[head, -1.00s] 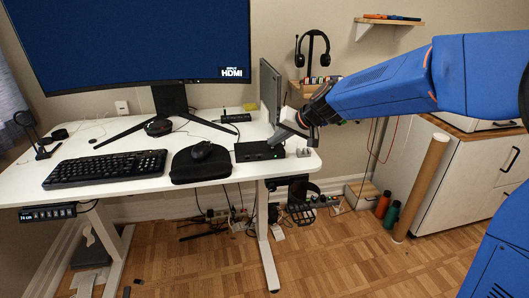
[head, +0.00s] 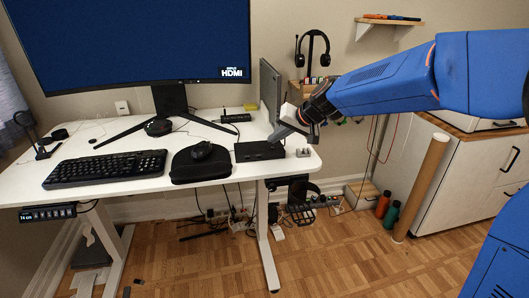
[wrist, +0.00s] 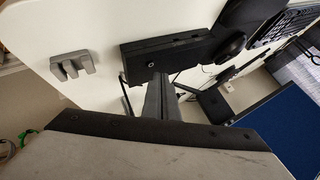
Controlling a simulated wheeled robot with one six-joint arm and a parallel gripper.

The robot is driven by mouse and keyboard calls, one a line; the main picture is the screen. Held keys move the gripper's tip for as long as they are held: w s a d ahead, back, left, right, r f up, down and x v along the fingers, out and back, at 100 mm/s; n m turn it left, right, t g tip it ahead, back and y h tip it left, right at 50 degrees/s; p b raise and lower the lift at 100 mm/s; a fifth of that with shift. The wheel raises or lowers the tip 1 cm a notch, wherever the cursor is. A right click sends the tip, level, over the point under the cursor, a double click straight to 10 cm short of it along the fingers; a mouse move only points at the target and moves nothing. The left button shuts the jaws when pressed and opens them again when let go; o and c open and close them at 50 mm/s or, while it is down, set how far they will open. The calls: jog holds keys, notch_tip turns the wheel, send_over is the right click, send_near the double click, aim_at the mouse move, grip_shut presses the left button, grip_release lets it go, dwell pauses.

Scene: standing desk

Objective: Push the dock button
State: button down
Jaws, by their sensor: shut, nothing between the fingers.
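The dock is a small black box (head: 255,152) at the right front of the white desk, beside the mouse mat. It also shows in the wrist view (wrist: 180,54), with a small round mark and ports on its face. My gripper (head: 274,138) is shut and empty, pointing down and left at the dock's top rear right. In the wrist view the closed grey fingers (wrist: 160,98) end close to the dock's edge. I cannot tell whether the tips touch it.
A small grey holder (head: 303,152) sits right of the dock. A black mouse (head: 201,150) on its mat and a keyboard (head: 106,168) lie to the left. A large monitor (head: 130,40) showing "HDMI" and a thin upright panel (head: 270,90) stand behind.

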notch_tip(320, 180, up, 6)
dwell(1.0)
jog(key=s+d+f+h, duration=0.2)
jog(key=s+d+h, duration=0.1)
jog(key=s+d, duration=1.4)
jog(key=s+d+f+h, duration=0.1)
jog(key=s+d+f, duration=0.2)
jog(key=s, duration=0.4)
jog(key=s+d+f+m+h, duration=0.1)
jog(key=s+d+f, duration=0.3)
jog(key=s+d, duration=0.2)
jog(key=s+d+f+h, duration=0.2)
jog(key=s+d, duration=0.3)
jog(key=s, duration=0.4)
jog(key=shift+d+f+g, duration=0.25)
jog(key=shift+f+g, duration=0.15)
jog(key=shift+f, duration=0.3)
